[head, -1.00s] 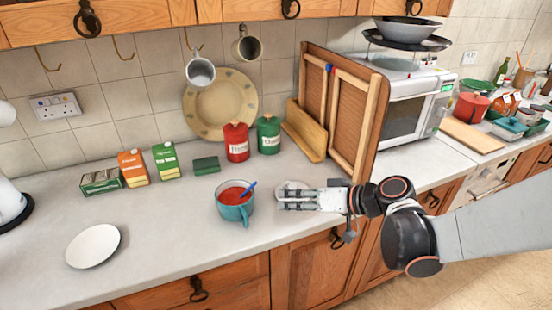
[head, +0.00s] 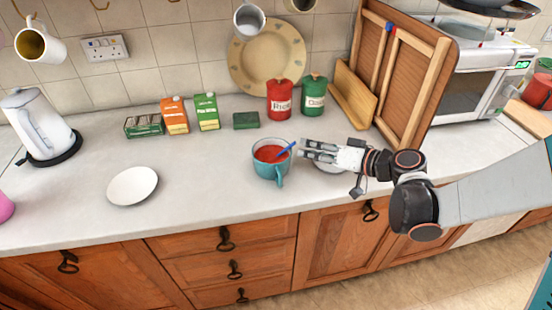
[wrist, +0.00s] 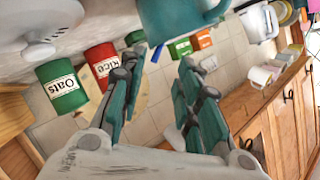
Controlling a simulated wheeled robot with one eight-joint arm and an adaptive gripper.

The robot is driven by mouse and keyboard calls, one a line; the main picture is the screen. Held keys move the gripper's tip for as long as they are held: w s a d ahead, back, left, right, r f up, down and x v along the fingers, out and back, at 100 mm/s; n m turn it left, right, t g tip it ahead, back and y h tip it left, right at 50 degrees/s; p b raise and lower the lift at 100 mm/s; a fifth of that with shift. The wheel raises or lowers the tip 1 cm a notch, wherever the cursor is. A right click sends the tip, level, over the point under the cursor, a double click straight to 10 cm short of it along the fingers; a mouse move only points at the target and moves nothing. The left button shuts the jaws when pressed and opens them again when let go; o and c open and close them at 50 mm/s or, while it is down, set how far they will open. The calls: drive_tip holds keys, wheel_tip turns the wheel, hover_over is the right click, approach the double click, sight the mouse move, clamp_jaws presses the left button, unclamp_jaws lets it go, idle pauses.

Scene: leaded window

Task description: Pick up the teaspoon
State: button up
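The teaspoon (head: 286,150) has a blue handle that sticks up to the right out of a teal mug (head: 268,173) of red liquid. Its lower part is hidden in the liquid. My gripper (head: 303,150) is just right of the mug, with its fingertips beside the handle's upper end; I cannot tell from the head view whether they touch. In the wrist view, the fingers of my gripper (wrist: 163,58) are spread with a gap between them. The mug (wrist: 180,18) is beyond the fingertips at the top edge.
A white plate (head: 132,186) and a kettle (head: 38,125) are to the left. Red (head: 279,99) and green (head: 314,95) canisters, boxes (head: 174,114) and a tray (head: 398,80) stand behind.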

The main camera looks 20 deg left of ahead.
sight(278, 156)
drive_tip(key=b+x, duration=0.1)
drive_tip(key=x, duration=0.1)
drive_tip(key=b+x, duration=0.1)
drive_tip(key=x, duration=0.2)
drive_tip(key=shift+w, duration=0.35)
drive_tip(key=shift+d+r, duration=0.1)
clamp_jaws()
